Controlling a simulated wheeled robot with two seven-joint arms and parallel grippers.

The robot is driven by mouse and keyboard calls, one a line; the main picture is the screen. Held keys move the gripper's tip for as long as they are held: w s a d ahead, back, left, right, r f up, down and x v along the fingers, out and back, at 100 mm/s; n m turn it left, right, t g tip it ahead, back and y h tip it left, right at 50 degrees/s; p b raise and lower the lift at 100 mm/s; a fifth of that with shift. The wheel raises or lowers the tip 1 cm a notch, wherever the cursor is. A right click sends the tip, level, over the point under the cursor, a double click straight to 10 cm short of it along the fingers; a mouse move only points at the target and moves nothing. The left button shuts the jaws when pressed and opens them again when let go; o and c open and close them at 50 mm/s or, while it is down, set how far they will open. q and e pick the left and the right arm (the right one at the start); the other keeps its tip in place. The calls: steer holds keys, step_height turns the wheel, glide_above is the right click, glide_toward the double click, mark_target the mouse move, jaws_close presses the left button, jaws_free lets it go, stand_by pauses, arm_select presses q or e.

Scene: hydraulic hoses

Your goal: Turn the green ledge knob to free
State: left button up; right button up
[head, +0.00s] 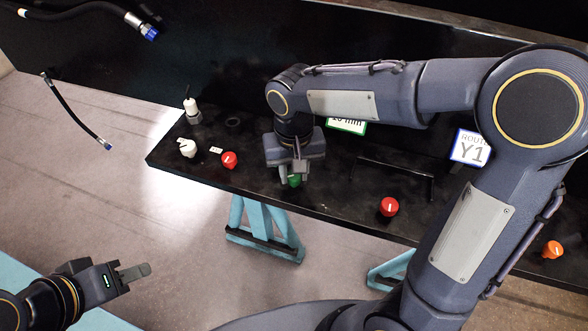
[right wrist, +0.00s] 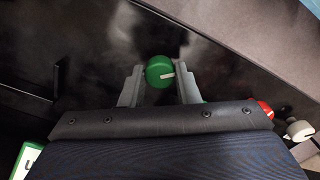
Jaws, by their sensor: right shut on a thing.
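The green ledge knob (head: 294,180) is on the front part of the black ledge, mostly hidden in the head view by my right gripper (head: 292,172). In the right wrist view the green knob (right wrist: 158,68) sits between the two grey fingertips of my right gripper (right wrist: 160,80), which is shut on it. A white pointer line on its face points to the right in that view. No position marking beside the knob can be made out.
On the black ledge (head: 335,210) are red knobs (head: 229,160) (head: 389,207), an orange knob (head: 552,249), a white knob (head: 187,148) and a white fitting (head: 192,110). Black hoses (head: 75,115) hang at upper left.

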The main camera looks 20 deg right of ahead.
mark_target(294, 175)
steer(key=n, duration=0.5)
steer(key=shift+r+n, duration=0.1)
steer(key=shift+n, duration=0.2)
steer(key=shift+n+p, duration=0.35)
steer(key=shift+n, duration=1.85)
steer(key=o, duration=1)
step_height(294, 175, up, 8)
steer(key=shift+f, duration=0.1)
